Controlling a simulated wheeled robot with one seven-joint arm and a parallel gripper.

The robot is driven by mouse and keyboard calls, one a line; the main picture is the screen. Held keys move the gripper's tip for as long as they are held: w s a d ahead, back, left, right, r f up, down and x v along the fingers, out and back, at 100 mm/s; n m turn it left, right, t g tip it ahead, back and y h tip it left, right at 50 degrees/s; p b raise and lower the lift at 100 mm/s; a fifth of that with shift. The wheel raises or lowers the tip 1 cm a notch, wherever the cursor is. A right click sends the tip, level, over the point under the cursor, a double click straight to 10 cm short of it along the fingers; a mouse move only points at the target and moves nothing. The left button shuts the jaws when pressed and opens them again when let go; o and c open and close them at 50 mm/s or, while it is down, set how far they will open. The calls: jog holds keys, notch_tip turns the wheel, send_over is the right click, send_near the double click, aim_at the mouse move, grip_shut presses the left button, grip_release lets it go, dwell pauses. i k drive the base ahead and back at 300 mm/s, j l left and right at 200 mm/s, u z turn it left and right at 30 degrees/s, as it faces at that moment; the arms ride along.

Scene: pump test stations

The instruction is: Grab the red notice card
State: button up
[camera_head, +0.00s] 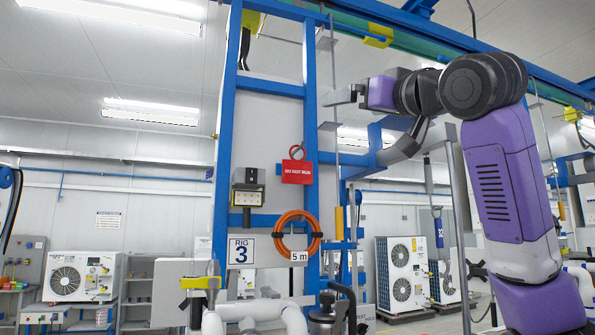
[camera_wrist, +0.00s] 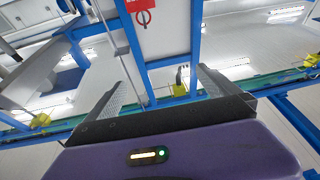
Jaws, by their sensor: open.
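A blue upright (camera_head: 310,120) stands right beside the card. A grey box with a yellow-edged label (camera_head: 247,194) is to the left. White pipes and a valve stand at the bottom.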

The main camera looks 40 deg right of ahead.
aim_at(295, 171)
jog(key=i+l, duration=0.2)
jog(key=i, duration=0.3)
jog(key=i+l, duration=0.2)
jog(key=i, duration=0.25)
